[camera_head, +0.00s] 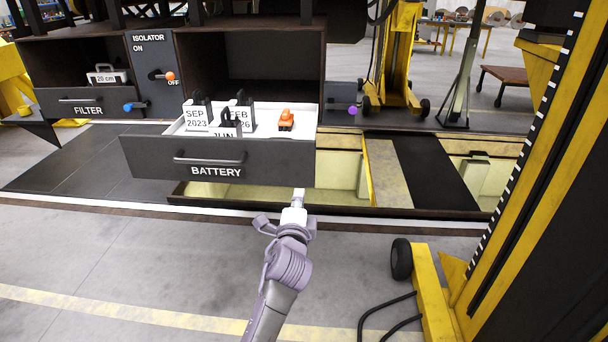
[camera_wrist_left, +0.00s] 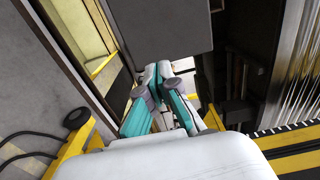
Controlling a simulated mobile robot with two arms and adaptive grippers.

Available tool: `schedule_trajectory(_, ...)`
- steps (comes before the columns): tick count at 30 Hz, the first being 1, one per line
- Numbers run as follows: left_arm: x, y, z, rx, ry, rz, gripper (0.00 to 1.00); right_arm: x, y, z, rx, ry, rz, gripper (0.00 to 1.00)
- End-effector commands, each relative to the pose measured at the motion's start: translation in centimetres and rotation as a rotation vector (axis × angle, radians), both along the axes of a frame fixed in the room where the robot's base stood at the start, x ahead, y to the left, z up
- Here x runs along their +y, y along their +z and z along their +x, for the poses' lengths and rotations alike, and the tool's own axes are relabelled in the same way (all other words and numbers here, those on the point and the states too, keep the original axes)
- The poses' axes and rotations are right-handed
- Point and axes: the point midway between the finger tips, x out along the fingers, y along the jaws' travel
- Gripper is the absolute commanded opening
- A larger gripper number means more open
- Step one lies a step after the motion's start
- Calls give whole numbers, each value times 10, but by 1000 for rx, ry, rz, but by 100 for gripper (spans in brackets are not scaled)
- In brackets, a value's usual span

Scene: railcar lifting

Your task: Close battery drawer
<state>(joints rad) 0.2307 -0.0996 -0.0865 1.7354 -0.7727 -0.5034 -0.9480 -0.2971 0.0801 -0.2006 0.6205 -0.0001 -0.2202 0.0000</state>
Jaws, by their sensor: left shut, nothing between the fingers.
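The battery drawer is pulled out of its cabinet, and its dark front panel (camera_head: 270,165) carries a handle (camera_head: 210,158) and the label BATTERY. Inside its white tray stand several dated blocks (camera_head: 196,112) and a small orange item (camera_head: 286,120). My left gripper (camera_head: 299,194) is shut and empty, with its tip by the panel's lower right edge; I cannot tell whether it touches. In the left wrist view the closed fingers (camera_wrist_left: 160,72) point towards a dark flat panel (camera_wrist_left: 165,25), apparently the drawer front. My right gripper is not in view.
The filter drawer (camera_head: 58,101) and isolator panel (camera_head: 150,90) are to the left. An open floor pit (camera_head: 340,175) lies beneath and right of the drawer. A yellow lifting column (camera_head: 535,180) with a wheeled base stands at the right. The floor in front is mostly clear.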

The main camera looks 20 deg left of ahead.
Motion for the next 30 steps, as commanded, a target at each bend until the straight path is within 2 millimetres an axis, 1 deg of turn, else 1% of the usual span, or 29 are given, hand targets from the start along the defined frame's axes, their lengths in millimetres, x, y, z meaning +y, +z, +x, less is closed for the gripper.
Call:
schedule_trajectory(1, 2, 3, 12, 0, 0, 0, 0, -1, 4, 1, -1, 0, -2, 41)
schedule_trajectory(6, 10, 2, 44, 1, 0, -2, 0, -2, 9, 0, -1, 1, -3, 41)
schedule_trajectory(12, 17, 1, 73, 0, -2, -3, 0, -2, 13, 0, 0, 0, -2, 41)
schedule_trajectory(15, 19, 0, 81, 0, -1, -2, 0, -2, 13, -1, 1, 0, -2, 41)
schedule_trajectory(19, 20, 0, 87, -1, -1, -3, 0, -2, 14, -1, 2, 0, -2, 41)
schedule_trajectory(30, 21, 0, 88, -1, -1, -3, 0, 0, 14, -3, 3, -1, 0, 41)
